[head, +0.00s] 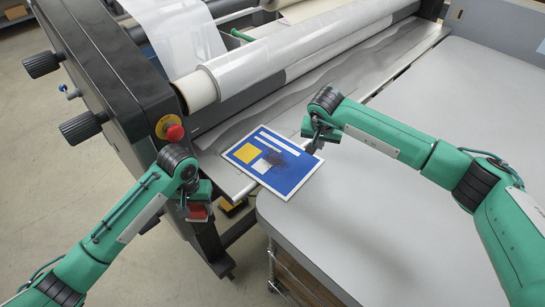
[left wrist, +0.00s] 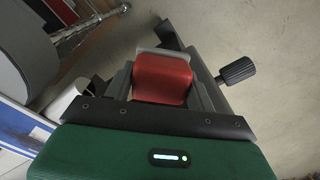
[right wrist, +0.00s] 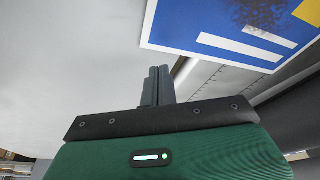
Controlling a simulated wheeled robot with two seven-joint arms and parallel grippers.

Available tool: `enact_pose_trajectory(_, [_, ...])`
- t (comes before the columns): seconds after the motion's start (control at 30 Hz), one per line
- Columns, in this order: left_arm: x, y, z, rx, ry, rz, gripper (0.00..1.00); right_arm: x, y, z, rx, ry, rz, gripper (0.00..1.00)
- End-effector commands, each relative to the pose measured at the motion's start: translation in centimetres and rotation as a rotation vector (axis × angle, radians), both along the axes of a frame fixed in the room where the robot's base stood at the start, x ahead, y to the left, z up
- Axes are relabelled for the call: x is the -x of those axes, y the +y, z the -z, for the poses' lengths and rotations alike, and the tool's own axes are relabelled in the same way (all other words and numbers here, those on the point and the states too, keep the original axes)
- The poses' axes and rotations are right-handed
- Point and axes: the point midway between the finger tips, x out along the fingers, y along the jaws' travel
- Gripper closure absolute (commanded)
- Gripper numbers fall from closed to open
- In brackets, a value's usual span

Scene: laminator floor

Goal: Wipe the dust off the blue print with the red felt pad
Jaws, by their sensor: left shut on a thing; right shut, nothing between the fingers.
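The blue print (head: 287,178) lies flat across the laminator's front edge and the grey table. It has a white border, a yellow square and white bars. A dark dust patch (head: 276,159) lies near its middle. In the right wrist view the print (right wrist: 215,22) and its dust show at the upper right. My left gripper (head: 196,207) is left of the print, apart from it, and is shut on the red felt pad (left wrist: 162,79). The pad also shows in the head view (head: 198,212). My right gripper (head: 314,146) is shut and empty by the print's right corner; contact cannot be told.
The laminator's film roll (head: 285,55) runs behind the print. A red stop button (head: 174,131) sits on the black side frame above my left gripper. The grey table (head: 430,115) is clear to the right. Open floor lies at the left.

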Motion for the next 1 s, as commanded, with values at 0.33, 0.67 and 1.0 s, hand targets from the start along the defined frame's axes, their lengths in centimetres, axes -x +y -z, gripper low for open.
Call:
enact_pose_trajectory(0.33, [0.0, 0.0, -0.5, 0.000, 0.000, 0.000, 0.63, 0.0, -0.1, -2.1, 0.001, 0.000, 0.000, 1.00])
enact_pose_trajectory(0.67, [0.0, 0.0, -0.2, 0.000, 0.000, 0.000, 0.63, 0.1, 0.0, -2.6, -0.001, -0.002, 0.001, 1.00])
enact_pose_trajectory(1.0, [0.0, 0.0, 2.0, 0.000, 0.000, 0.000, 0.63, 1.9, 0.5, -8.7, 0.001, -0.005, -0.001, 1.00])
